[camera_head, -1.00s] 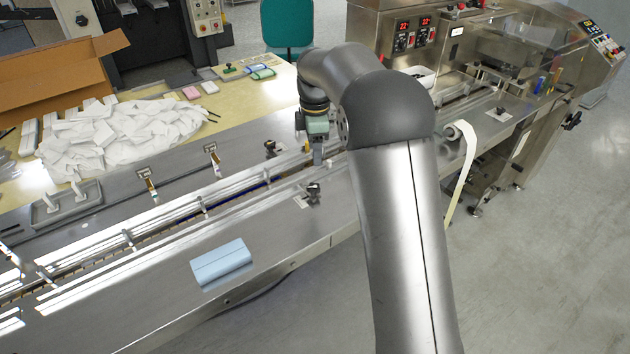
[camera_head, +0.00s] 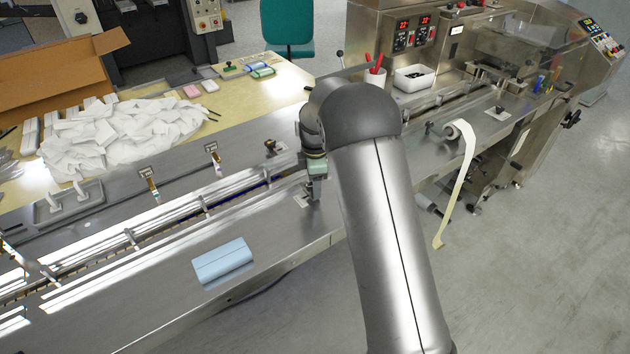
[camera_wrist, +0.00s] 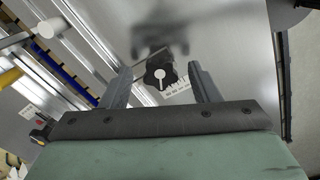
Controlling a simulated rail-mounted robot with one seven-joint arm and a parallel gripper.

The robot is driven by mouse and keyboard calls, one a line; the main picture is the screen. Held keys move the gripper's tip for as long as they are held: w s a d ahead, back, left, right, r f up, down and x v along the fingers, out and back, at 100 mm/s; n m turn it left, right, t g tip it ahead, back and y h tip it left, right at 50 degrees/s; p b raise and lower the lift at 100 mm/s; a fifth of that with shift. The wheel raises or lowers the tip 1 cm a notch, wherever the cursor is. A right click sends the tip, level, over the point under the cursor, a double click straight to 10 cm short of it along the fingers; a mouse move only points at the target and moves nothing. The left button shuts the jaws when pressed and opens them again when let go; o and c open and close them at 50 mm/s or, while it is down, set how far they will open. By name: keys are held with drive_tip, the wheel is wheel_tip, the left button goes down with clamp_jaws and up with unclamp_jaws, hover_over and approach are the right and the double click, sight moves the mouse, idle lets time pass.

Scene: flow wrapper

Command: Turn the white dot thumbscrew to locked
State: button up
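The white dot thumbscrew (camera_wrist: 160,74) is a black lobed knob with a white dot and a white line on its top. In the wrist view it lies between and slightly beyond the fingertips of my gripper (camera_wrist: 160,80), with a gap on each side. My gripper is open and above the knob. A pale label with markings (camera_wrist: 178,88) lies on the metal beside the knob. In the head view my gripper (camera_head: 315,192) is over the near side of the conveyor bed, and it hides most of the thumbscrew there.
Another black knob (camera_head: 271,147) stands across the guide rails, and one more (camera_head: 499,110) is farther right. A blue wrapped pack (camera_head: 222,261) lies on the near steel deck. Guide rails (camera_head: 205,207) run along the bed. A paper strip (camera_head: 457,185) hangs at the right.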

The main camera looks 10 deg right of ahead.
drive_tip(key=c, duration=0.9)
